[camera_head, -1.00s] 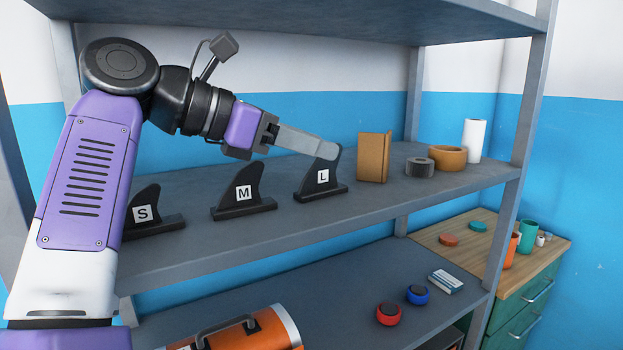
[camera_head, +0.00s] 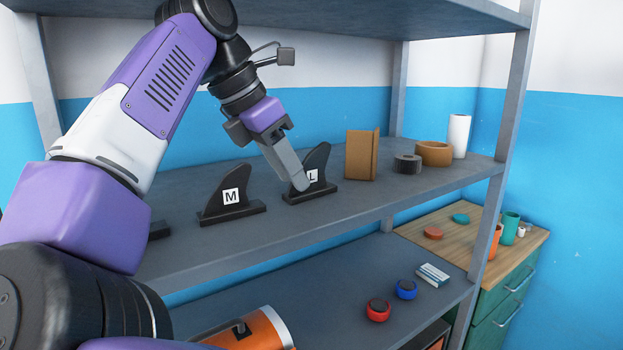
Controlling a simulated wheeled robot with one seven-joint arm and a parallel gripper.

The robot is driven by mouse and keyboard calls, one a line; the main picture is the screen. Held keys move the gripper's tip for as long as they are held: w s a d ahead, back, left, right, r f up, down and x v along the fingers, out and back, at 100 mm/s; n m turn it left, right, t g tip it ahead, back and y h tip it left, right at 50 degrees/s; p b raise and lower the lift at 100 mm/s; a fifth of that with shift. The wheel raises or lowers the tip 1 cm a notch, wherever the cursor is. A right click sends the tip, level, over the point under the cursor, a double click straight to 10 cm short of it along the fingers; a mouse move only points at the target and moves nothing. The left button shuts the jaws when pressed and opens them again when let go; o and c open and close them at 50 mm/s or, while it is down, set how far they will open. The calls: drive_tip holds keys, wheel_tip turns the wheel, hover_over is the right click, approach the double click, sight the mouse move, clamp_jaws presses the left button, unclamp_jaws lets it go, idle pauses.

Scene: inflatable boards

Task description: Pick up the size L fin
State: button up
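The size L fin (camera_head: 318,166) stands upright on its black base on the middle shelf, with a white L label. My gripper (camera_head: 300,183) reaches down to it from the upper left. One grey finger lies in front of the fin in this view and covers the left part of the label. The other finger is not clearly seen, so I cannot tell whether the jaws are open or touching the fin. The size M fin (camera_head: 230,196) stands to the left. Only the base end of another fin (camera_head: 160,230) shows beside my arm.
A brown block (camera_head: 361,155), a black roll (camera_head: 407,164), a tan roll (camera_head: 434,153) and a white cylinder (camera_head: 458,136) stand right of the L fin. The upper shelf (camera_head: 330,18) is overhead. A shelf post (camera_head: 512,120) stands at right. The shelf front is clear.

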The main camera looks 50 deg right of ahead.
sight(310, 152)
drive_tip(key=d, duration=0.1)
drive_tip(key=s+d, duration=0.1)
drive_tip(key=d, duration=0.1)
drive_tip(key=d+p, duration=0.1)
drive_tip(key=d, duration=0.1)
drive_tip(key=shift+s, duration=0.25)
drive_tip(key=shift+d+f, duration=0.15)
drive_tip(key=shift+f, duration=0.35)
clamp_jaws()
